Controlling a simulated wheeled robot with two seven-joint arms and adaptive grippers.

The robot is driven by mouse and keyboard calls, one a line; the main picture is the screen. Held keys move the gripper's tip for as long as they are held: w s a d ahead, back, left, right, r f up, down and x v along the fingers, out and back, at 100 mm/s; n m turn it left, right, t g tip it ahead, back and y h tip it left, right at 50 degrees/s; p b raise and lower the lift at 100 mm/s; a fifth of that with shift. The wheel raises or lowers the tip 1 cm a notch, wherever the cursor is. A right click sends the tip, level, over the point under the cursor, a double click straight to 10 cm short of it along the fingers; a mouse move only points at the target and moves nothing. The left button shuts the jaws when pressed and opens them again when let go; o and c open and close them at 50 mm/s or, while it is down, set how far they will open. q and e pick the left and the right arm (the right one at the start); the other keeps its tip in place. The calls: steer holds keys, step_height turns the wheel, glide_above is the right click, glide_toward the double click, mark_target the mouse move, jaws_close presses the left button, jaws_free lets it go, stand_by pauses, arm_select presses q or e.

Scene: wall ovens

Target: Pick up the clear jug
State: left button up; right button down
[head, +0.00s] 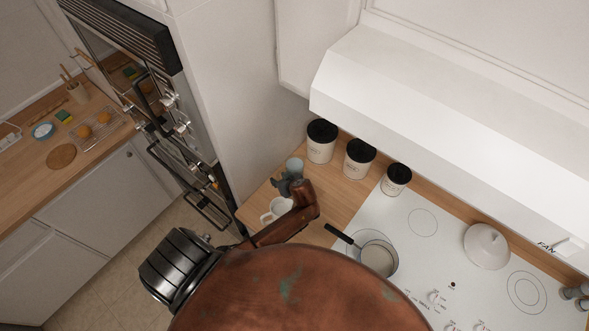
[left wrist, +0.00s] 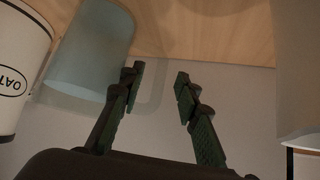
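The clear jug (head: 294,166) is a bluish see-through vessel on the wooden counter, left of the canisters. My left gripper (head: 287,184) is right in front of it, hiding its lower part. In the left wrist view the jug (left wrist: 92,50) stands left of the fingers. My left gripper (left wrist: 160,78) is open there, with a clear gap between its fingertips. A faint pale band shows behind that gap; I cannot tell whether it is the jug's handle or a shadow. My right gripper is in neither view.
A white mug (head: 269,213) is close by my left arm. Canisters (head: 321,142) stand along the wall; one (left wrist: 20,65) is beside the jug. A cooktop (head: 385,212) with a pan (head: 379,258) is right. Wall ovens (head: 150,100) are left; a range hood (head: 430,110) overhangs.

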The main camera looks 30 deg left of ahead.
arm_select(q)
steer(key=shift+w+a+f, duration=0.1)
steer(key=shift+f, duration=0.1)
steer(key=shift+c, duration=0.5)
jaws_close()
steer(key=shift+r, duration=0.15)
